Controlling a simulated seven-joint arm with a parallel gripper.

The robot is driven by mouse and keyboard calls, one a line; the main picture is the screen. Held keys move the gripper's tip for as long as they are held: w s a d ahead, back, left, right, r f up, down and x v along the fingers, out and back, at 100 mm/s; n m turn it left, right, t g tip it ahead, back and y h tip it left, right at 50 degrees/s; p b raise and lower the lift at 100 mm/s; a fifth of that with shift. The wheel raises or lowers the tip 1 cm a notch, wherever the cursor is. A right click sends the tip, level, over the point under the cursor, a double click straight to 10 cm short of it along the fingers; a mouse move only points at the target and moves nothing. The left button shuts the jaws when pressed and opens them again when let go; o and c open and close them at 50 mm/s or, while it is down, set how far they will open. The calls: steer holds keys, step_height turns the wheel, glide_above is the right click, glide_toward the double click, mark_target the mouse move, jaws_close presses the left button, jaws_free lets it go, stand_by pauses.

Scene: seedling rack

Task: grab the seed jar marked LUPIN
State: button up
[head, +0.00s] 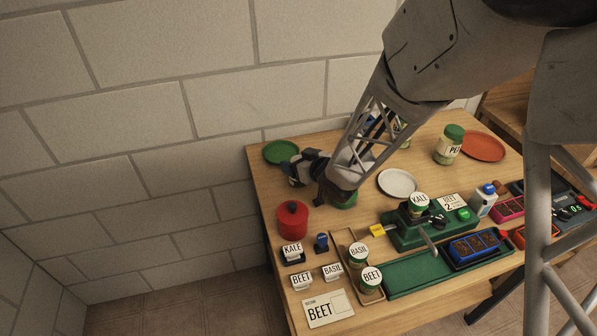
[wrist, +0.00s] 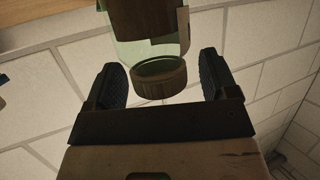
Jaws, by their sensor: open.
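No label reading LUPIN is legible in either view. In the wrist view a glass jar (wrist: 150,48) with a ridged lid (wrist: 160,80) shows between the two fingers of my gripper (wrist: 160,82). The fingers are open, with a gap on each side of the lid. Only an edge of the jar's label shows, and its name cannot be read. In the head view my gripper (head: 309,180) is low over the table's back left, and my arm hides much of what is there. Another jar (head: 404,135) is partly hidden behind my arm.
A red pot (head: 292,221) stands close in front of my gripper, and a green plate (head: 281,152) lies behind it. A jar reading "PE" (head: 450,146) is at the back right.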

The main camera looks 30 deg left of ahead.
steer(key=c, duration=1.1)
steer(key=shift+o, duration=0.2)
steer(key=shift+r, duration=0.1)
steer(key=shift+r, duration=4.95)
